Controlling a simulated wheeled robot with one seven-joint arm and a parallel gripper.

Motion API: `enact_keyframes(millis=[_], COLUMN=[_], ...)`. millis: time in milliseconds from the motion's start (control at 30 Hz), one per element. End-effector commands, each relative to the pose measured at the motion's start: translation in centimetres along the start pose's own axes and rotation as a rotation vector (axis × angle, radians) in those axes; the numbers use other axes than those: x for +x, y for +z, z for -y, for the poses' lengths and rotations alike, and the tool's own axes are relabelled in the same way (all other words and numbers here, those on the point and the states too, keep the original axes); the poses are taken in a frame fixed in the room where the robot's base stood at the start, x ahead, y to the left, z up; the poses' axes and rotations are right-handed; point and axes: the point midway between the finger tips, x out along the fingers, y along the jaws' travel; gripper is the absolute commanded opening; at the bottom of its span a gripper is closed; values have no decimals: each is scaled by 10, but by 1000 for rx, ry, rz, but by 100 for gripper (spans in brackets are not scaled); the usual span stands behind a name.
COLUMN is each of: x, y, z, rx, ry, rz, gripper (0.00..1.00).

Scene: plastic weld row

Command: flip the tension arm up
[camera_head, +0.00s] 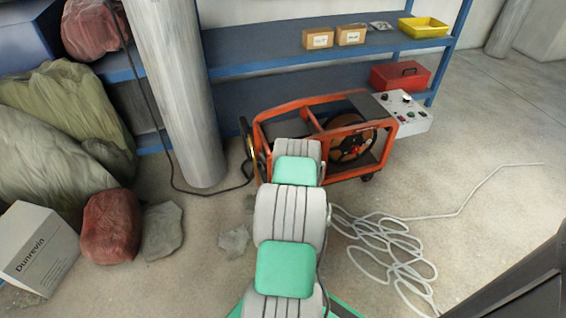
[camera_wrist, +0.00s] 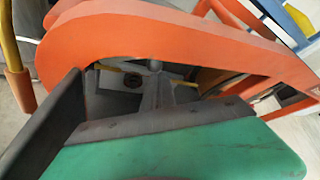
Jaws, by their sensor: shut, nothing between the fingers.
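The orange-framed welding machine (camera_head: 300,106) stands on the floor in front of the shelf, with a dark reel (camera_head: 352,142) inside its frame. A yellow and dark upright bar (camera_head: 247,138) is at its left end; I cannot tell whether this is the tension arm. In the wrist view a broad curved orange frame part (camera_wrist: 170,35) crosses the top, with a yellow bar in an orange socket (camera_wrist: 20,88) at the left. My gripper (camera_wrist: 155,68) shows there beyond the green cover, shut and empty, close to the orange part. Contact is unclear. My arm hides it in the head view.
A grey control box (camera_head: 402,112) is at the machine's right end. A white hose (camera_head: 385,240) lies coiled on the floor to the right. A grey pillar (camera_head: 180,95) and a black cable stand left. The blue shelf (camera_head: 265,50) is behind.

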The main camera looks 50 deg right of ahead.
Motion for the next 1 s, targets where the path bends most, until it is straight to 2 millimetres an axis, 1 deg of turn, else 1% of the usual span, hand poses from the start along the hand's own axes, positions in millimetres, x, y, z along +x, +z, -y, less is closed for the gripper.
enact_keyframes(millis=[633, 767, 967, 1000], x=[-2, 3, 19, 8], y=[2, -6, -35, -26], z=[-1, -5, -11, -4], rx=[2, 1, -2, -1], ry=[3, 4, 7, 8], rz=[-1, 0, 1, 3], gripper=[0, 0, 0, 0])
